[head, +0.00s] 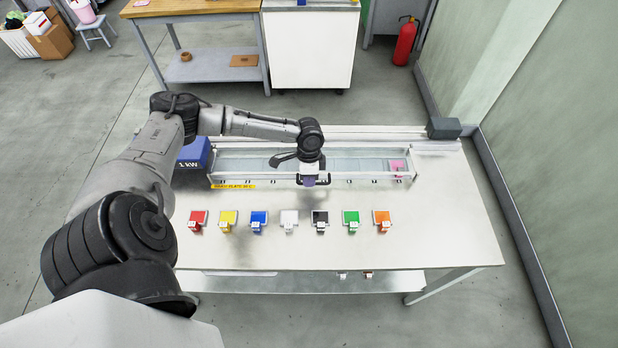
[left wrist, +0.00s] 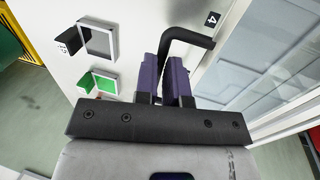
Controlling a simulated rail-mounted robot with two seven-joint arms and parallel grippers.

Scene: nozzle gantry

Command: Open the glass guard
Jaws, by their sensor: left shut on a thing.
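The glass guard (head: 250,163) is a long, clear panel in a pale frame, lying over the channel along the back of the white table. Its black handle (head: 327,178) is at the middle of the front edge. The left wrist view shows the bent black handle (left wrist: 193,38) and the glass (left wrist: 275,80) to its right. My left gripper (head: 310,181) has purple fingers and is shut on the handle; they also show in the left wrist view (left wrist: 174,75). The fingers and wrist hide part of the handle. The guard appears down. My right gripper is not in view.
Several coloured blocks on pads, from red (head: 197,219) to orange (head: 382,220), stand in a row in front of the guard. A pink object (head: 398,167) shows at the guard's right end. A blue box (head: 193,153) is at its left, a dark grey box (head: 444,128) at back right.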

